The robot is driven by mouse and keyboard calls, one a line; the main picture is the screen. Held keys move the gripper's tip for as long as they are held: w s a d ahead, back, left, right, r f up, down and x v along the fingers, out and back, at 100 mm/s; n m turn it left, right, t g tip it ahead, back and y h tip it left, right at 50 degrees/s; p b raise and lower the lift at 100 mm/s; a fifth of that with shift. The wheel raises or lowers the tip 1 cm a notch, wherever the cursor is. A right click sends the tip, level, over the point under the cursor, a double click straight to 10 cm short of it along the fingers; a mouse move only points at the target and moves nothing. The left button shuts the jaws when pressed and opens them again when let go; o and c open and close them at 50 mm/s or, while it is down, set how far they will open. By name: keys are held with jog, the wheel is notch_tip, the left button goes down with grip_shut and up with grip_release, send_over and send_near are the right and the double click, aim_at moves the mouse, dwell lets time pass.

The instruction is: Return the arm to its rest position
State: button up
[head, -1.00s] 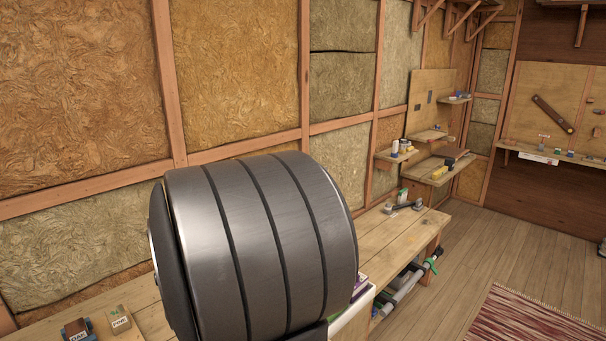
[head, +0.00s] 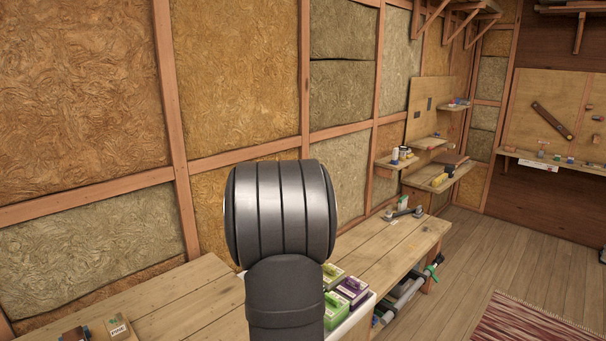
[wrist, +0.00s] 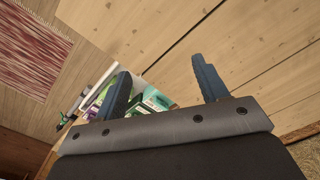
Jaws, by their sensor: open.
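My gripper (wrist: 160,92) shows in the wrist view with its two dark blue fingers spread apart and nothing between them but a view of the bench and boxes beyond. In the head view a large grey ribbed joint of my arm stands in the middle, over a dark link, and my gripper is not seen there. The wooden workbench (head: 170,300) runs along the insulated wall behind my arm. It also fills much of the wrist view (wrist: 250,55).
Green and purple boxes (head: 352,289) sit in a white bin (head: 352,322) right of my arm. Small labelled blocks (head: 117,327) lie at the lower left. A metal tool (head: 403,213) lies on the far bench. Wall shelves (head: 437,173) stand beyond. A red rug (head: 530,318) covers open floor.

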jog(key=w+d+f+m, duration=0.1)
jog(key=d, duration=0.1)
jog(key=d+f+m, duration=0.1)
jog(key=d, duration=0.1)
jog(key=w+d+f, duration=0.1)
jog(key=d, duration=0.1)
jog(key=shift+w+m, duration=0.35)
jog(key=shift+m, duration=0.05)
jog(key=shift+w+a+f, duration=0.1)
jog(key=shift+w+a, duration=0.05)
jog(key=shift+w, duration=0.1)
jog(key=shift+w+a+r+n, duration=0.25)
jog(key=shift+a+n, duration=0.2)
jog(key=shift+a, duration=0.4)
jog(key=shift+w+a+r+n, duration=0.2)
jog(key=shift+a+n, duration=0.3)
jog(key=shift+a, duration=0.35)
jog(key=shift+w+a+r+n, duration=0.25)
jog(key=shift+a+n, duration=0.2)
jog(key=shift+a, duration=0.4)
jog(key=shift+o, duration=0.3)
